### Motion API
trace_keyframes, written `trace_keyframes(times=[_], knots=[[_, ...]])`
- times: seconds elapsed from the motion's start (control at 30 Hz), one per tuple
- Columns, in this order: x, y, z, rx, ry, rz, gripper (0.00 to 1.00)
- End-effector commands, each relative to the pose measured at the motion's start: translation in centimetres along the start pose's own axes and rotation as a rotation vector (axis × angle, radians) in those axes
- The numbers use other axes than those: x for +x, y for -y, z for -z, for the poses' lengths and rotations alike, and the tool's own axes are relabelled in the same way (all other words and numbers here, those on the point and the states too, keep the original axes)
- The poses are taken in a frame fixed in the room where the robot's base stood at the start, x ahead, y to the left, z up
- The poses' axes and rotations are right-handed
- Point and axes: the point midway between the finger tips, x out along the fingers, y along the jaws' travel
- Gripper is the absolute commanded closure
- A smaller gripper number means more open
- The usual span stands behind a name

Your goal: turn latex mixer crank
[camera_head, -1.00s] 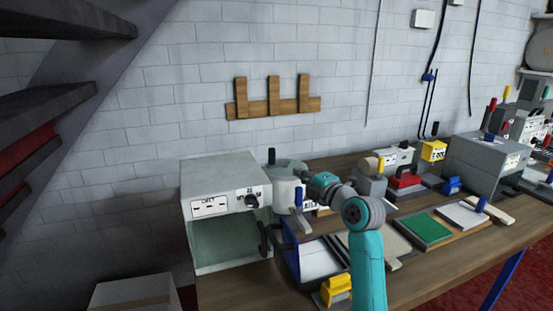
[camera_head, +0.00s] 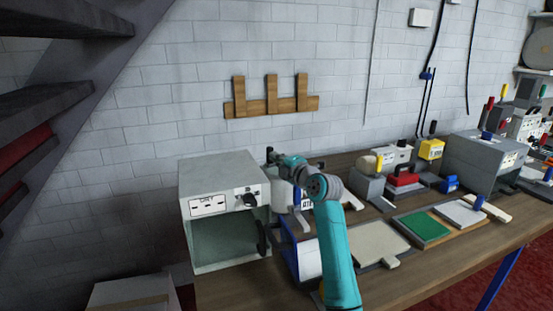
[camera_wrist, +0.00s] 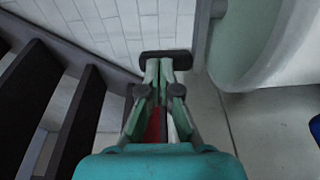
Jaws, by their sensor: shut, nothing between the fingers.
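The mixer, a pale round pot (camera_head: 282,196) with a partly hidden label, stands on the bench just right of the grey box. My arm covers much of it in the head view. A black upright handle (camera_head: 270,153), which looks like the crank grip, shows at the pot's back left. My gripper (camera_head: 279,159) is beside this handle, at the far end of my teal arm. In the wrist view my gripper (camera_wrist: 160,66) is shut, with a dark bar across its tips; I cannot tell whether that bar is the handle. A pale green curved bowl wall (camera_wrist: 252,45) lies to its right.
The grey box (camera_head: 222,180) with a dial stands close left of the mixer. A blue-sided tray (camera_head: 289,248) is in front. A green pad (camera_head: 420,226), a red-topped device (camera_head: 403,180) and other equipment fill the bench to the right. A brick wall is behind.

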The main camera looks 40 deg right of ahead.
Motion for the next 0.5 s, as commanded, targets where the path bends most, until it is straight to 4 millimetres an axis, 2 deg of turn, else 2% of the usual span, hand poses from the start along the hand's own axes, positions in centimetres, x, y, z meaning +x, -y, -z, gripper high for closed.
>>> trace_keyframes(times=[0.5], knots=[[0.56,-0.04,0.59,0.001,-0.004,0.000,1.00]])
